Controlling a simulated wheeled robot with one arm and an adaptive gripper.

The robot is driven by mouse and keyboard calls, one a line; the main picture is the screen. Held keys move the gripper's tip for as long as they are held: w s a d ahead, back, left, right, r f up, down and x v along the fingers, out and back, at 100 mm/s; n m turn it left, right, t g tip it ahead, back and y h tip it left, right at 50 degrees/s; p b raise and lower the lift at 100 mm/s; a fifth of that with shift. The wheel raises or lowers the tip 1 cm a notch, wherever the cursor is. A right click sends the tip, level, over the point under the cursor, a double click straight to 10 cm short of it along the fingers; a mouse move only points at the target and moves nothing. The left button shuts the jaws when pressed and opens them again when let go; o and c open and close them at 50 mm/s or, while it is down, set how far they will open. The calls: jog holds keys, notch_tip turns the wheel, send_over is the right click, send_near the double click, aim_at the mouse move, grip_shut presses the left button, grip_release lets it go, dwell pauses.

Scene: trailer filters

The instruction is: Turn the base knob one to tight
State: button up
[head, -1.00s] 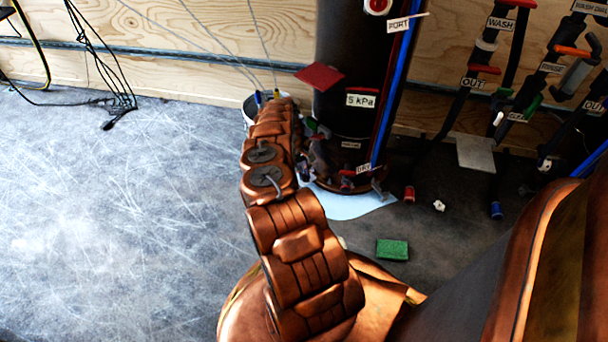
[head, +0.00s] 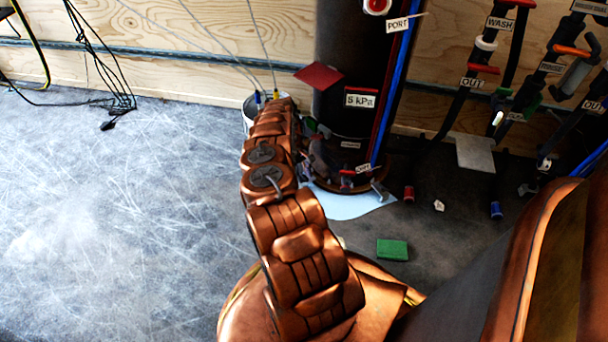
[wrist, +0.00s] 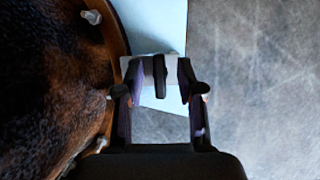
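In the wrist view a narrow dark knob (wrist: 160,76) stands upright in front of a pale grey block (wrist: 142,68) at the edge of the round base (wrist: 118,40). My gripper (wrist: 157,74) has one finger on each side of the knob, with visible gaps, so it looks open around it. I cannot read which number this knob has. In the head view the dark tank (head: 345,118) stands on its brown round base (head: 350,186). My arm covers the left of the base, and the gripper is too hidden there to make out.
A pale blue sheet (head: 345,206) lies under the base. A green sponge (head: 392,250) and small red (head: 409,194) and blue (head: 496,210) pieces lie on the floor to the right. Labelled pipes (head: 470,90) stand on the right.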

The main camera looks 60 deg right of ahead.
jog(key=v, duration=1.2)
dwell(0.4)
